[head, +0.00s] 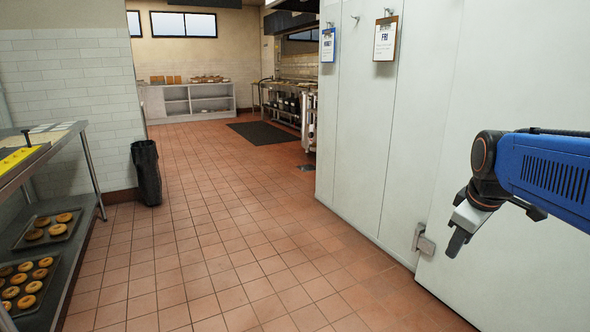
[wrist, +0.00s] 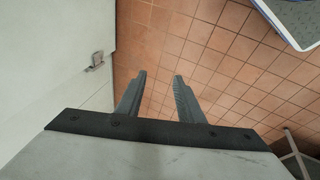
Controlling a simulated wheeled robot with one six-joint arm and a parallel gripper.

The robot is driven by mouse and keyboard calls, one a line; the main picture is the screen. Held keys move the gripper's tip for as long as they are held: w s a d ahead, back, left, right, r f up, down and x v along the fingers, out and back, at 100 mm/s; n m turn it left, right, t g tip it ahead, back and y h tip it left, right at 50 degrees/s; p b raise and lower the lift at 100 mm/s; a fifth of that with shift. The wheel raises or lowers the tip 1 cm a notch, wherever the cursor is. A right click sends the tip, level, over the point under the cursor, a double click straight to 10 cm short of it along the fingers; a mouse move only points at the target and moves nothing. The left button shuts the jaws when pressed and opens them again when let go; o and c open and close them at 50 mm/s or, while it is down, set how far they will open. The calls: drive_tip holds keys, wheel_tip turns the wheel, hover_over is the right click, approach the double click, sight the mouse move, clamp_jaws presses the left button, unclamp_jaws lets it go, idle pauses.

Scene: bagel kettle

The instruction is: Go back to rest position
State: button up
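My gripper (head: 460,240) hangs at the right of the head view, at the end of my blue arm, pointing down over the tiled floor in front of the pale wall panels. In the wrist view, the two grey fingers of my gripper (wrist: 160,85) stand apart with bare floor tiles visible between them. My gripper is open and empty, and it touches nothing that I can see.
A steel rack (head: 78,262) with trays of bagels (head: 27,284) stands at the left. A black bin (head: 147,172) stands by the tiled wall. A metal latch (head: 424,241) juts from the panels near my gripper. The middle floor is clear toward white shelves (head: 190,101).

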drive_tip(key=s+a+f+m+y, duration=0.1)
drive_tip(key=s+a+f+m, duration=0.4)
drive_tip(key=s+a+f, duration=0.5)
drive_tip(key=s+a, duration=0.3)
drive_tip(key=shift+s+a+f+m+t+y, duration=0.2)
drive_tip(key=shift+a+m+t+y, duration=0.1)
drive_tip(key=shift+a+m+y, duration=0.1)
drive_tip(key=shift+d+r, duration=0.1)
